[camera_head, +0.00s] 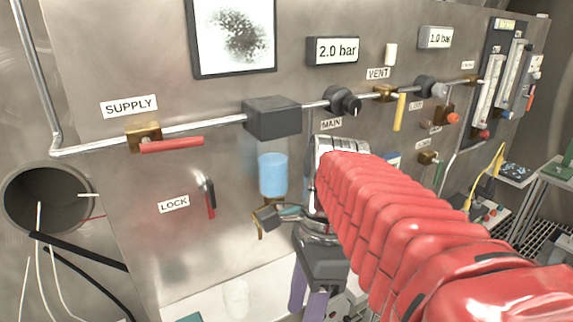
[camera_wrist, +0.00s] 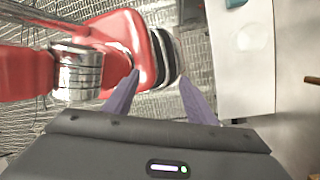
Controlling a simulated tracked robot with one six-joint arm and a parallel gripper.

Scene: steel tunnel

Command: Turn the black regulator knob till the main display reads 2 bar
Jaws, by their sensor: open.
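The black regulator knob (camera_head: 345,100) sits on the pipe along the steel panel, above the label MAIN (camera_head: 331,124). The main display (camera_head: 332,50) above it reads 2.0 bar. My gripper (camera_head: 308,302) hangs low in front of the panel, below and apart from the knob, its purple fingers pointing down. In the wrist view my gripper (camera_wrist: 160,92) has its two fingers spread, with no object held between them. The knob is not in the wrist view.
A second black knob (camera_head: 426,87) sits right, with a display (camera_head: 435,37) reading 1.0 bar. A yellow VENT lever (camera_head: 400,112), red SUPPLY lever (camera_head: 171,144), LOCK lever (camera_head: 210,197) and blue bowl (camera_head: 272,174) are nearby. A white surface (camera_head: 236,295) lies below.

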